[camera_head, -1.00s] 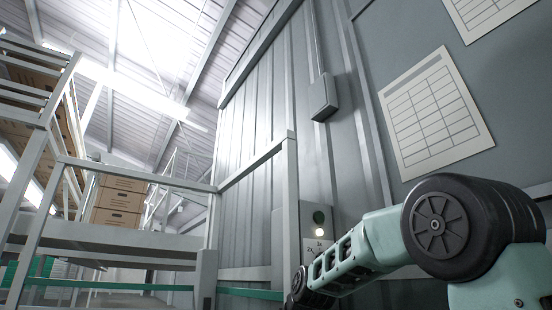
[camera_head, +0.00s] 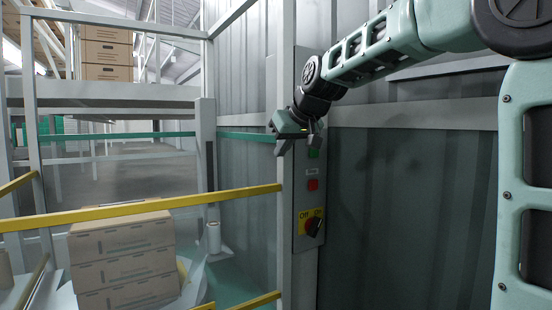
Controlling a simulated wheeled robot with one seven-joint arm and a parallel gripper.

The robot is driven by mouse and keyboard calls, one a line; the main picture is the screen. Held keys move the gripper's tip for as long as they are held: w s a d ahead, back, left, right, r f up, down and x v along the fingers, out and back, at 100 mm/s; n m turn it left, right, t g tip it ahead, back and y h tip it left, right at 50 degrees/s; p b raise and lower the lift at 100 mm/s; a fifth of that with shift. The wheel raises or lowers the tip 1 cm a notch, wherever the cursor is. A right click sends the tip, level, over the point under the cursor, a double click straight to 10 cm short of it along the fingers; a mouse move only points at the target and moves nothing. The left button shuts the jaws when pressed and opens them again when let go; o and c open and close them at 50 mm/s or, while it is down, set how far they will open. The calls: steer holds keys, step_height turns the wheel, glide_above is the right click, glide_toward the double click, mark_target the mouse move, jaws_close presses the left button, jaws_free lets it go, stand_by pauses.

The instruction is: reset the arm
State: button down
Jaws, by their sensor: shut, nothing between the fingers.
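My arm reaches in from the upper right, bent at a black joint, with pale green links. My gripper (camera_head: 279,145) is at the arm's end, just in front of the upper part of a grey control panel (camera_head: 305,240). It is small in the picture, shut and empty. I cannot tell whether it touches the panel. Below it on the panel are a green button (camera_head: 313,153), a red button (camera_head: 313,185) and a yellow plate with a red and black rotary switch (camera_head: 312,226) between "Off" and "On".
A yellow rail (camera_head: 140,209) crosses at the left, on grey posts. Behind it stand stacked cardboard boxes (camera_head: 125,262) and a white roll (camera_head: 214,238). More boxes (camera_head: 106,52) sit on a raised platform. A ribbed grey wall (camera_head: 410,215) lies behind my arm.

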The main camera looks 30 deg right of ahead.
steer(key=shift+s+r, duration=0.35)
steer(key=shift+s, duration=0.05)
steer(key=s+a+f+n+g+y, duration=0.1)
steer(key=s+a+f+n+g, duration=0.1)
steer(key=s+a+f, duration=0.5)
steer(key=s+a+f+n+g+y, duration=0.25)
steer(key=a+f, duration=0.65)
steer(key=a, duration=0.5)
steer(key=s+a+f+n+g+h, duration=0.1)
steer(key=s+a+f+g, duration=0.1)
steer(key=s+f, duration=0.35)
steer(key=s+a+f+n+g+h, duration=0.1)
steer(key=s+a+f, duration=0.15)
steer(key=s, duration=0.65)
steer(key=s+a+f+n+g, duration=0.1)
steer(key=s+f+n+g, duration=0.1)
steer(key=s+f, duration=0.4)
step_height(320, 180, up, 17)
steer(key=s+p, duration=0.2)
steer(key=p, duration=1.4)
steer(key=shift+a+r+p, duration=0.15)
steer(key=shift+p, duration=0.25)
steer(key=shift+m+h, duration=0.25)
